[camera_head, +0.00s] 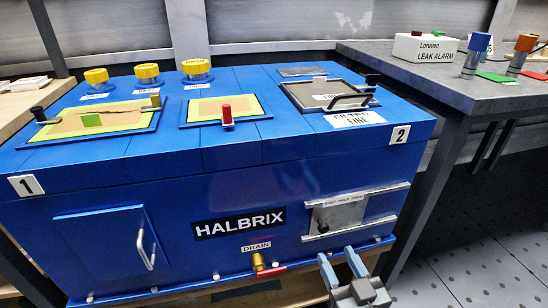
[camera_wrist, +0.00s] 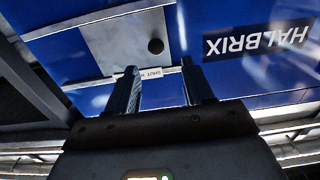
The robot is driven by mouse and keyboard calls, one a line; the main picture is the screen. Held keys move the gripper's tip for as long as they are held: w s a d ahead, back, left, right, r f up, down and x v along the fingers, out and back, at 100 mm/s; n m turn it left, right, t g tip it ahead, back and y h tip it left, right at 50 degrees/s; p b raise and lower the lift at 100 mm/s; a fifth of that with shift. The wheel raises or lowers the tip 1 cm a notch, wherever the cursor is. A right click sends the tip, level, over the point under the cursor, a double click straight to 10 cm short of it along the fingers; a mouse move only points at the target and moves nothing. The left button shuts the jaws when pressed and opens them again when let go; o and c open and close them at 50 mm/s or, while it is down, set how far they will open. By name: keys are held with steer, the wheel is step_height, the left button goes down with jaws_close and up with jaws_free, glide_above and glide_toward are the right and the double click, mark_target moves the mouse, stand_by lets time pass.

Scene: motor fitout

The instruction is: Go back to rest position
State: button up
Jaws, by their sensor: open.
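My gripper (camera_head: 342,264) is open and empty at the lower right of the blue HALBRIX machine (camera_head: 160,170) in the head view. Its two fingers are apart and point up toward the metal sliding plate (camera_head: 338,216) with a dark knob. In the wrist view the fingers of my gripper (camera_wrist: 163,78) stand in front of the same plate (camera_wrist: 125,42), with its knob (camera_wrist: 156,46) beyond them. The fingers do not hold the knob; whether they touch the plate frame is hard to tell.
The brass drain valve (camera_head: 258,262) with a red handle sticks out left of my gripper. A handled blue door (camera_head: 105,245) is at the front left. A grey table (camera_head: 430,75) with a leak alarm box (camera_head: 425,47) stands at right. Floor (camera_head: 470,240) at lower right is clear.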

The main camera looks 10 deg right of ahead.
steer(key=s+g, duration=0.2)
steer(key=s, duration=1.7)
steer(key=s+r+g, duration=0.1)
steer(key=s+r, duration=0.6)
steer(key=s, duration=0.6)
step_height(320, 180, up, 26)
steer(key=s+p, duration=0.1)
steer(key=p, duration=2.3)
steer(key=shift+f, duration=0.25)
